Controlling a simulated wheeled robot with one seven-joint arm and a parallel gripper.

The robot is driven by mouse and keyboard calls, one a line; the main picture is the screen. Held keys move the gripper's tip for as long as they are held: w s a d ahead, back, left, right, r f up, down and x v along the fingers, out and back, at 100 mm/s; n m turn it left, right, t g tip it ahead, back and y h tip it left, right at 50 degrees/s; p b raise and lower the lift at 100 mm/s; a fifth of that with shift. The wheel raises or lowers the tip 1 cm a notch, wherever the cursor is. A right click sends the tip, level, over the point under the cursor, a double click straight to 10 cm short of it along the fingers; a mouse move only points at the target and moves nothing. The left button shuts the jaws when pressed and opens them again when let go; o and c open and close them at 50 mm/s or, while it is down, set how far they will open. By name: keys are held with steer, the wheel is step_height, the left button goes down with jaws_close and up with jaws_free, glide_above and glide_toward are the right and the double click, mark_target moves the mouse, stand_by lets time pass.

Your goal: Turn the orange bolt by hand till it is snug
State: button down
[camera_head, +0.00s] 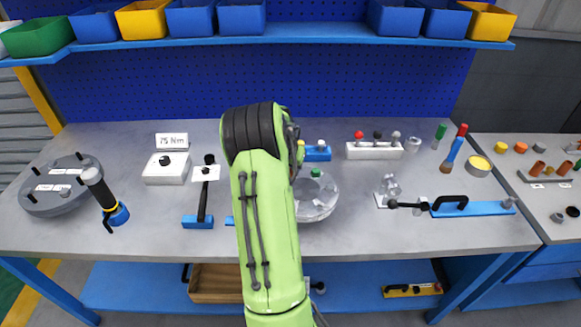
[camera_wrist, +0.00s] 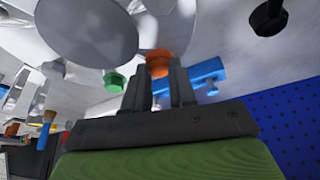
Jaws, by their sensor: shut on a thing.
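The orange bolt (camera_wrist: 158,58) shows in the wrist view at the tips of my gripper (camera_wrist: 162,72), which is shut on it. The bolt sits at the rim of the metallic flanged shell (camera_wrist: 85,30). A green bolt (camera_wrist: 114,80) stands on the same rim, left of the fingers. In the head view the shell (camera_head: 318,205) is right of my arm with the green bolt (camera_head: 315,173) on its top. My arm hides the orange bolt and my fingertips there.
A blue holder (camera_head: 317,153) stands behind the shell. A white block with colored knobs (camera_head: 374,150) is at the back. A blue tool with a black handle (camera_head: 465,206) lies on the right. A torque wrench (camera_head: 204,195) rests on the left. Bare bench lies in front of the shell.

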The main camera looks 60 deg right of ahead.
steer(key=m, duration=0.1)
steer(key=m+g, duration=0.1)
steer(key=m, duration=0.1)
steer(key=shift+w, duration=0.25)
steer(key=m+g, duration=0.1)
steer(key=m, duration=0.1)
steer(key=m+p, duration=0.1)
steer(key=m, duration=0.1)
steer(key=shift+w+d+r+m+g+y, duration=0.1)
steer(key=shift+w+m+g+y, duration=0.1)
steer(key=shift+m+g+y, duration=0.15)
steer(key=m+p, duration=0.1)
steer(key=m, duration=0.1)
steer(key=m+g+y+p, duration=0.1)
steer(key=m, duration=0.1)
steer(key=m+p, duration=0.1)
steer(key=m, duration=0.1)
steer(key=shift+w+d+r+g+y, duration=0.1)
steer(key=shift+w+d+g+y, duration=0.1)
steer(key=shift+d+g+y, duration=0.15)
steer(key=shift+m, duration=0.25)
steer(key=c, duration=1.1)
jaws_free()
steer(key=shift+o, duration=0.9)
steer(key=shift+a, duration=0.1)
